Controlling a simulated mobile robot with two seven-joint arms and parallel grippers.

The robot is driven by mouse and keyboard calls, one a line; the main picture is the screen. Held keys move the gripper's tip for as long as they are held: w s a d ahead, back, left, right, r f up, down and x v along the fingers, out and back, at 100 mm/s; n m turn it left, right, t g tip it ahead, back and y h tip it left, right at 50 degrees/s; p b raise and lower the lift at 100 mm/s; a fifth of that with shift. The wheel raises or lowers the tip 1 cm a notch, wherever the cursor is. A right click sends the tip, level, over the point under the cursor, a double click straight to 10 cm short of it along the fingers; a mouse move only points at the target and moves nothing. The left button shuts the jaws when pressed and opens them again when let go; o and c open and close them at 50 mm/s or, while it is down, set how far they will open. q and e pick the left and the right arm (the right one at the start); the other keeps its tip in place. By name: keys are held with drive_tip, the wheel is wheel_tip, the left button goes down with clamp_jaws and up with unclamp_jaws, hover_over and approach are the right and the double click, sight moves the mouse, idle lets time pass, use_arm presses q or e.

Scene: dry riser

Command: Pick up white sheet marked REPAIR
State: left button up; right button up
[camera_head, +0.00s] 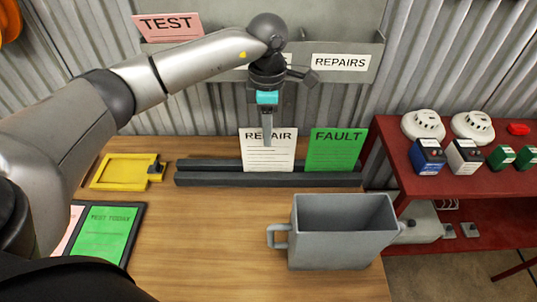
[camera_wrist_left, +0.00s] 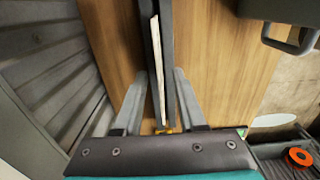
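The white sheet marked REPAIR (camera_head: 258,158) stands upright in a dark slotted rack (camera_head: 210,180) on the wooden table, beside a green sheet marked FAULT (camera_head: 336,150). In the left wrist view, the REPAIR sheet (camera_wrist_left: 157,62) shows edge-on between the two spread fingers of the gripper (camera_wrist_left: 160,78). A gap shows on each side, so the gripper is open. My right gripper is not in view.
A grey bin (camera_head: 345,232) with a handle stands front right. A yellow tray (camera_head: 125,170) and a dark board with a green TEST TODAY card (camera_head: 103,232) lie left. A wall pocket (camera_head: 368,66) labelled REPAIRS hangs behind. A red shelf (camera_head: 400,165) holds detectors and batteries. The middle table is clear.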

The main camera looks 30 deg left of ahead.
sight(268, 151)
use_arm(q)
wheel_tip(268, 151, down, 8)
drive_tip(key=shift+r, duration=0.25)
clamp_jaws()
idle(0.4)
idle(0.3)
